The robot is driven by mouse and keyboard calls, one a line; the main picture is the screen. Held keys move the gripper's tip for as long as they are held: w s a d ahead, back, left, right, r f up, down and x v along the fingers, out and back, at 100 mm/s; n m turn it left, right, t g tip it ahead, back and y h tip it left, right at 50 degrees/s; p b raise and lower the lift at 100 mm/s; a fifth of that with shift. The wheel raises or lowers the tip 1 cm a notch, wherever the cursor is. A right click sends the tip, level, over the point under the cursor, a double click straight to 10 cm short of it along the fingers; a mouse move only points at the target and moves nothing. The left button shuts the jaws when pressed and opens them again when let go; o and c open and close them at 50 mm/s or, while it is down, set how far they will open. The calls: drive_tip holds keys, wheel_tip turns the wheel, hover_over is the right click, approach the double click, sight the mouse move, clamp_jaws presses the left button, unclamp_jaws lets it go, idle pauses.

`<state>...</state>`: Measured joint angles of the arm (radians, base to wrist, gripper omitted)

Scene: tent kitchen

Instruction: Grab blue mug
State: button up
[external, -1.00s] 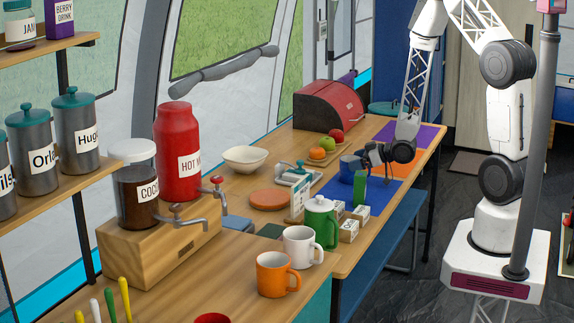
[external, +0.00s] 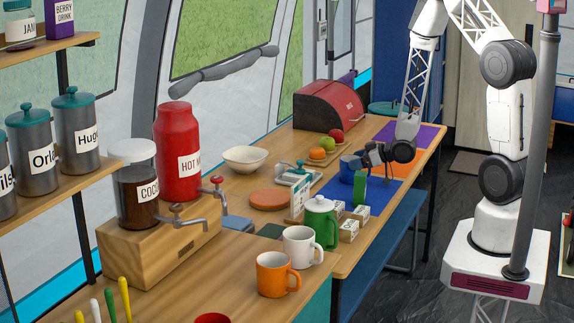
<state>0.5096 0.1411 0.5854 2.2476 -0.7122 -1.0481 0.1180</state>
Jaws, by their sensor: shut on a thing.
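The blue mug (external: 347,171) stands on the far table, at the left edge of the blue mat (external: 387,192). My gripper (external: 362,159) reaches in from the right at the mug's right side and is shut on it. The fingers and my wrist hide part of the mug's right side, so the exact grip on rim or handle cannot be made out. The mug looks upright, and I cannot tell whether its base is off the table.
A green-and-white pot (external: 320,221), small labelled boxes (external: 348,231) and a white mug (external: 299,246) are nearer. Fruit (external: 322,150) and a red bread box (external: 328,105) lie behind.

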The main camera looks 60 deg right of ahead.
drive_tip(key=shift+r, duration=0.15)
drive_tip(key=shift+r, duration=1.1)
drive_tip(key=s+a+r, duration=0.1)
drive_tip(key=s+a, duration=0.1)
drive_tip(key=s, duration=0.5)
drive_tip(key=s+a+r, duration=0.1)
drive_tip(key=s+a, duration=0.2)
drive_tip(key=s, duration=0.5)
drive_tip(key=shift+r, duration=0.25)
